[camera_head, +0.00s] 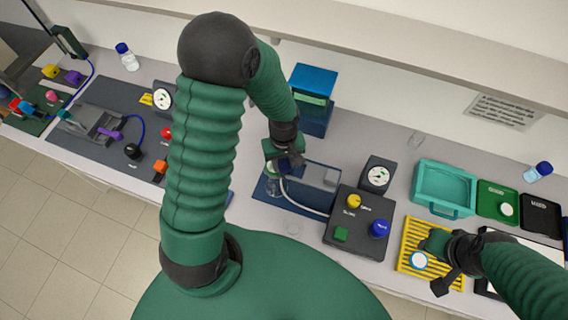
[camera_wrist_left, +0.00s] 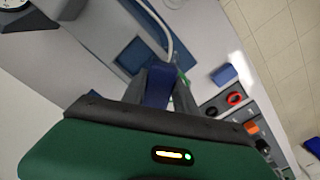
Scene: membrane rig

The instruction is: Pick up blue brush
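My left gripper (camera_head: 286,160) is above the dark blue mat (camera_head: 268,194) at the middle of the bench, beside a grey block fixture. In the left wrist view a dark blue piece (camera_wrist_left: 158,86), which looks like the blue brush, sits between the grey fingers of my left gripper (camera_wrist_left: 160,98). No clear gap shows between it and the fingers. Its lower end is hidden.
A clear glass vessel (camera_head: 272,186) stands just below my left gripper. A dark control box (camera_head: 345,222) with yellow, blue and green knobs stands to its right, with a gauge (camera_head: 377,177) behind. A blue-and-green box (camera_head: 313,82) is at the back. A teal tray (camera_head: 425,191) lies further right.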

